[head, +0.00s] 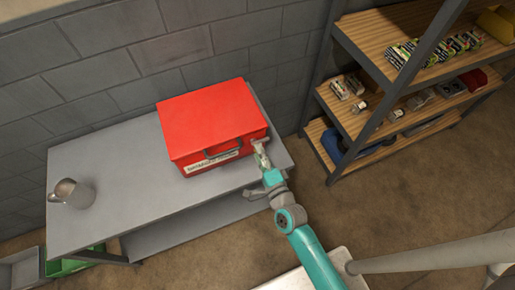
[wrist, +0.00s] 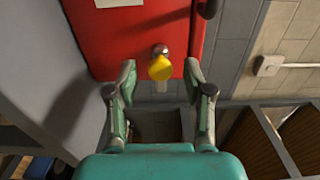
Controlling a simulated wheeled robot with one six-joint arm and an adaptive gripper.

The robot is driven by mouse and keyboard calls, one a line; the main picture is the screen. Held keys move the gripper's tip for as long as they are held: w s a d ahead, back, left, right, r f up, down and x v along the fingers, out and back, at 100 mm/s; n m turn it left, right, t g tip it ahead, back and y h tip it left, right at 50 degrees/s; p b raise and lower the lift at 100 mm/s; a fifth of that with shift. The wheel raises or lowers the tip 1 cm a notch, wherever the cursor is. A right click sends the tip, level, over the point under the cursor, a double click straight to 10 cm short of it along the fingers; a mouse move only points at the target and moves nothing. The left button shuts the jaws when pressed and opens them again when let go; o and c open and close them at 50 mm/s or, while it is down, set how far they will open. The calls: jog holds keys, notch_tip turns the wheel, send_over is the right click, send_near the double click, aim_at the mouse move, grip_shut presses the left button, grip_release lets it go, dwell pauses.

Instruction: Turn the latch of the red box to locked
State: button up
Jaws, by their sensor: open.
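The red box (head: 212,115) sits closed on the grey table, with a dark handle (head: 222,153) and a white label on its front. In the wrist view the box's red face (wrist: 105,40) fills the top middle. A yellow latch knob (wrist: 160,68) on a round metal mount stands out from that face. My gripper (wrist: 160,70) is open, with one fingertip on each side of the knob in the picture; I cannot tell whether either touches it. In the head view my gripper (head: 261,152) is at the box's front right corner and hides the latch.
The grey table (head: 100,160) also bears a metal jug (head: 72,193) at its left end. A loaded shelf rack (head: 350,115) stands to the right. A block wall is behind. Bins (head: 70,262) stand at the lower left. The tabletop between jug and box is clear.

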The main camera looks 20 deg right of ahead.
jog(key=shift+w, duration=1.05)
grip_shut()
